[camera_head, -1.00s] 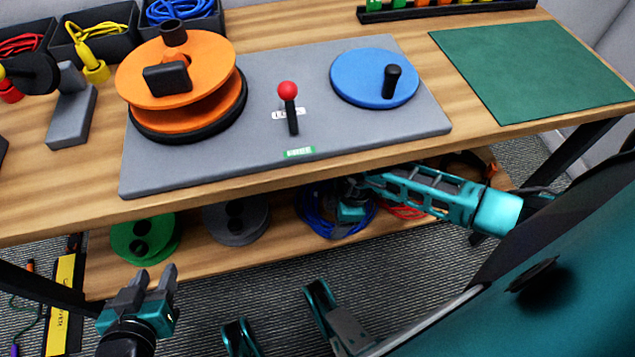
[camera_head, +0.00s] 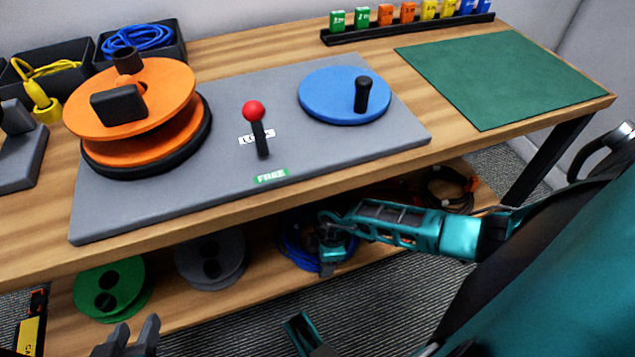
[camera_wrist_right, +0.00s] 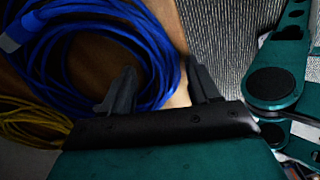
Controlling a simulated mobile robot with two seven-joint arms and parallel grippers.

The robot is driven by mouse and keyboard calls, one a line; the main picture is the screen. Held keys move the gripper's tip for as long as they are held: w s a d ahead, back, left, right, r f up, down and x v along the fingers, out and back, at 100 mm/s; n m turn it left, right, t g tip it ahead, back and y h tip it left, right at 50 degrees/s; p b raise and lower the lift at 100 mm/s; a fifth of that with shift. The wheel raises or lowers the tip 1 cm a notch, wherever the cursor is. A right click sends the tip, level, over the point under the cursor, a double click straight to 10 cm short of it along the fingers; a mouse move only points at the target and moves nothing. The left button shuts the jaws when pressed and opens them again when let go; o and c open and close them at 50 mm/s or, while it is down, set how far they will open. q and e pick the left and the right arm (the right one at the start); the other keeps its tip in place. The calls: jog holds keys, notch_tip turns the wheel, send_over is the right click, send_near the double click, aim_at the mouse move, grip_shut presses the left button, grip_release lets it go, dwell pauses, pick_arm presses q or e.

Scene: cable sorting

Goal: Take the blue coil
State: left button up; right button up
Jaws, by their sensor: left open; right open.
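A blue coil (camera_head: 292,250) of cable lies on the lower shelf, partly hidden by my right gripper (camera_head: 330,266). In the right wrist view the coil (camera_wrist_right: 160,45) fills the upper left. There my right gripper (camera_wrist_right: 163,88) is open; one finger overlaps the coil's opening and the other is outside its right side, with the coil's edge between them. Contact cannot be told. Another blue coil (camera_head: 136,38) sits in a black bin on the table's back left. My left gripper (camera_head: 133,336) is open and empty at the bottom left, cut off by the frame.
The tabletop (camera_head: 45,258) overhangs the lower shelf. A green mat (camera_head: 500,75) is bare.

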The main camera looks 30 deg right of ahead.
grip_shut()
dwell(0.4)
